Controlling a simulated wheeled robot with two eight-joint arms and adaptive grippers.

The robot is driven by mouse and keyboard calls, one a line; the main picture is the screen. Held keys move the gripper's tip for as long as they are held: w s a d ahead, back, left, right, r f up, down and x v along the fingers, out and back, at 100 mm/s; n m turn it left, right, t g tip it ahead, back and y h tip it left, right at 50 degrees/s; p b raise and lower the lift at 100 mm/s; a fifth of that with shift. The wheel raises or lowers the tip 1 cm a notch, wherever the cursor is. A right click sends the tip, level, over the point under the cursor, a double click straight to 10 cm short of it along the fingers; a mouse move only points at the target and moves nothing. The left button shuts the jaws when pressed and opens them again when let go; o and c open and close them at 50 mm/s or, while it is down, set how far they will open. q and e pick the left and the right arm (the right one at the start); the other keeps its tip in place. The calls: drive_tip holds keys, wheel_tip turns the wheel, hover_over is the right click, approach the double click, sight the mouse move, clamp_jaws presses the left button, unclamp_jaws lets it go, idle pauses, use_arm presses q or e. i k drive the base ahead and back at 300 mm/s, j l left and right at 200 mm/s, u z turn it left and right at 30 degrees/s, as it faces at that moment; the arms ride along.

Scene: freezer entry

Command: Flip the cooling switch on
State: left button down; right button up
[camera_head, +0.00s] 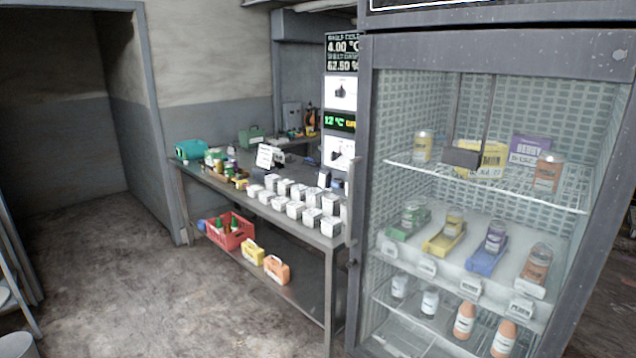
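A tall narrow control panel (341,110) stands along the left side of the glass-fronted freezer cabinet (366,200). Its top display (342,52) reads about 4.00 °C and 62.50 %. Below is a white plate with a dark upper switch-like shape (343,92). A small display (340,122) with green and yellow text reads about 12 °C. Under it is a second white plate with a dark lower switch-like shape (341,152). I cannot tell which is the cooling switch, or either one's position. Neither gripper is in view.
A metal table (318,238) left of the freezer holds rows of white boxes and a teal case (189,149). Its lower shelf holds a red crate (240,236) and yellow and orange packs. The freezer holds bottles and coloured trays. The floor (150,290) at left is open.

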sight(322, 178)
drive_tip(key=i+j, duration=0.15)
drive_tip(key=i, duration=0.35)
drive_tip(key=i+j+z, duration=0.1)
drive_tip(key=i, duration=0.4)
drive_tip(key=i+j, duration=0.3)
drive_tip(key=i, duration=0.2)
drive_tip(key=i+j+z, duration=0.15)
drive_tip(key=i, duration=0.35)
